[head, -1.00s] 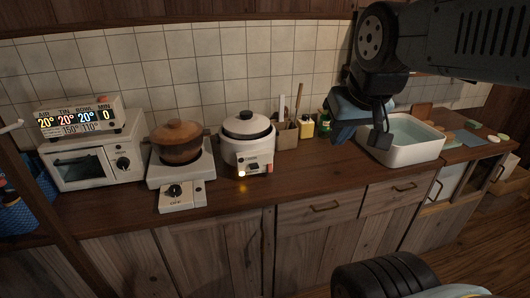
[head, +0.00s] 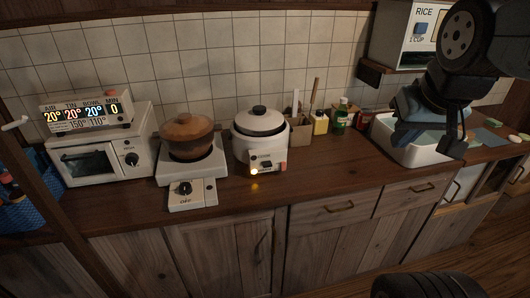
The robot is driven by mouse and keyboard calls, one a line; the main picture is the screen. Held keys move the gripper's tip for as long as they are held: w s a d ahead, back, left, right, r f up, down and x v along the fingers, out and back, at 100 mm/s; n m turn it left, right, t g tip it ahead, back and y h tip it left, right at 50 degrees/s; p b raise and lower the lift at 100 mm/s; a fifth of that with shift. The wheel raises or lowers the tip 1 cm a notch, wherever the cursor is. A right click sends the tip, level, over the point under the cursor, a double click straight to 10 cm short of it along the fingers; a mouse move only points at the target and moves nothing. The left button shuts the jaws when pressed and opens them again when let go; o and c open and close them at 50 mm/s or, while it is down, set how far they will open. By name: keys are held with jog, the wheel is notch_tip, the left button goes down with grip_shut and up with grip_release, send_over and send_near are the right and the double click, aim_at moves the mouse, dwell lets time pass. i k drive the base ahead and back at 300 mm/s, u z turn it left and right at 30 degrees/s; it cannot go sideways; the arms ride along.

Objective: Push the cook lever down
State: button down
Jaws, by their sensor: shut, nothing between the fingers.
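A white rice cooker (head: 259,137) with a black-rimmed white lid stands on the wooden counter, left of the middle in the head view. Its front panel carries a small dark cook lever (head: 266,164), with a glowing amber light below it. I cannot tell the lever's exact position at this size. My gripper (head: 455,142) is at the right, in front of the sink basin, well apart from the cooker. It is shut and empty, and its fingers show only as a dark shape.
A brown pot (head: 187,137) on a burner and a white toaster oven (head: 97,160) stand left of the cooker. A utensil holder (head: 300,132) and bottles stand to its right. A white basin (head: 384,131) lies behind my gripper. A rice dispenser (head: 408,35) sits on a wall shelf.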

aim_at(267, 164)
jog(key=u, duration=0.1)
jog(key=k, duration=0.9)
jog(key=u, duration=0.45)
jog(key=i, duration=1)
jog(key=z, duration=0.05)
